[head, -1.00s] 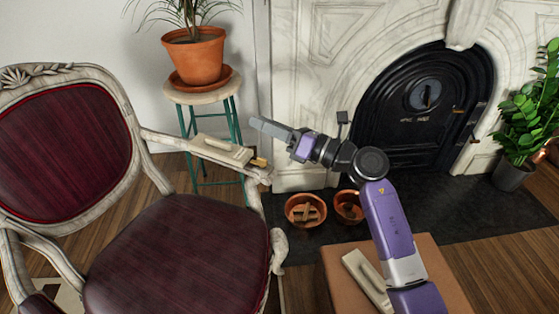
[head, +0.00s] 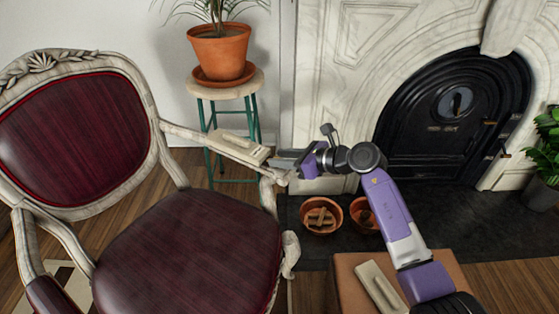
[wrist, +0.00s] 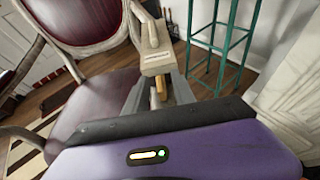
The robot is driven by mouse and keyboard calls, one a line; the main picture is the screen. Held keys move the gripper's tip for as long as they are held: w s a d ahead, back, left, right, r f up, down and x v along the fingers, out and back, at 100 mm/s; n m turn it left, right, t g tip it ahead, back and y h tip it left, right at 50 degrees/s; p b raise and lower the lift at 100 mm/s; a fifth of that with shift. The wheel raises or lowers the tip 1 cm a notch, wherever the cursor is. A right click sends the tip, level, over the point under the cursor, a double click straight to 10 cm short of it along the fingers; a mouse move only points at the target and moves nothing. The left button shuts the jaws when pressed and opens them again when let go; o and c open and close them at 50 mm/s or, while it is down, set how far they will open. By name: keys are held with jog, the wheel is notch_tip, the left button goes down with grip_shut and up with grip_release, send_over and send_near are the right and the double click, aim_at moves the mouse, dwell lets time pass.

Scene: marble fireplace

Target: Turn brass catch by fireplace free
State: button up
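A cream block (head: 238,147) lies on the carved right arm of the chair. It also shows in the wrist view (wrist: 155,58), with a small brass catch (wrist: 161,86) at its near end. My gripper (head: 284,161) is at that end of the block, pointing left over the front of the chair arm. In the wrist view its grey fingers (wrist: 158,96) stand apart, one on each side of the catch. I cannot tell whether either finger touches it. In the head view the catch is mostly hidden by the fingers.
The red upholstered chair (head: 190,245) fills the left. A teal-legged stool (head: 228,92) with a potted plant stands behind the chair arm. Terracotta bowls (head: 320,229) sit before the black fireplace door (head: 450,115). A brown box (head: 345,275) bearing another cream block (head: 380,286) is below my arm.

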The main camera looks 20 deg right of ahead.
jog(key=shift+w+a+f, duration=0.15)
jog(key=shift+w+a, duration=0.2)
jog(key=shift+c, duration=0.4)
grip_shut()
